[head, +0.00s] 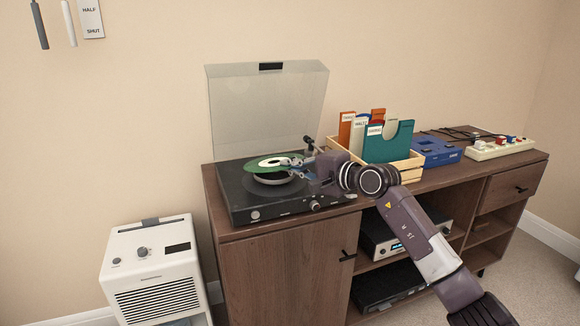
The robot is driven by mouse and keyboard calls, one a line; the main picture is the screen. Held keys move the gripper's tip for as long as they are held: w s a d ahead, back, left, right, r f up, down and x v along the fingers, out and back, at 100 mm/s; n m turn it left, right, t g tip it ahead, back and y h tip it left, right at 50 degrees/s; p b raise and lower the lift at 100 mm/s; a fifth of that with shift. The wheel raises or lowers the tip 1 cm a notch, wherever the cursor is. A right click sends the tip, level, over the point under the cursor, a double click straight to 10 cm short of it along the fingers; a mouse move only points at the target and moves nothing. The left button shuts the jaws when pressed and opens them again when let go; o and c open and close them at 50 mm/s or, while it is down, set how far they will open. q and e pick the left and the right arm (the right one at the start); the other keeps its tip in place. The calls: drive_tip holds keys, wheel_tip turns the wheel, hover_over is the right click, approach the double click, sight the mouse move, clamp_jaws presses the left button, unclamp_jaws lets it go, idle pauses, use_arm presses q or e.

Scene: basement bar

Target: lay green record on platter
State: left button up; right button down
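The green record (256,162), with a pale centre, is over the turntable (239,201) at the left end of the cabinet. My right gripper (287,166) reaches in from the right and is shut on the record's right edge. The record is held roughly flat, a little above the dark platter (271,180), which shows beneath its front edge. The gripper's fingers hide part of the record. My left gripper is not in view.
The turntable's clear lid (262,105) stands open behind. The tonearm (309,145) is at the back right. A wooden crate (401,171) of coloured sleeves, a blue box (436,151) and a cream switch box (500,149) stand right. A white heater (152,262) stands on the floor at left.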

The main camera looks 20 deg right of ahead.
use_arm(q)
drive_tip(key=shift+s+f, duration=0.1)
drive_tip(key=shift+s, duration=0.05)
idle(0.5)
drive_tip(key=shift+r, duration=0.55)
use_arm(e)
drive_tip(key=shift+f, duration=0.1)
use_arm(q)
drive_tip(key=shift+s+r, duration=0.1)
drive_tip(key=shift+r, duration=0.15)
use_arm(e)
drive_tip(key=shift+b, duration=0.3)
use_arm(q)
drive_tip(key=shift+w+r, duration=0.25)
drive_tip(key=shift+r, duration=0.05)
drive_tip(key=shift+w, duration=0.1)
use_arm(e)
drive_tip(key=c, duration=2.1)
unclamp_jaws()
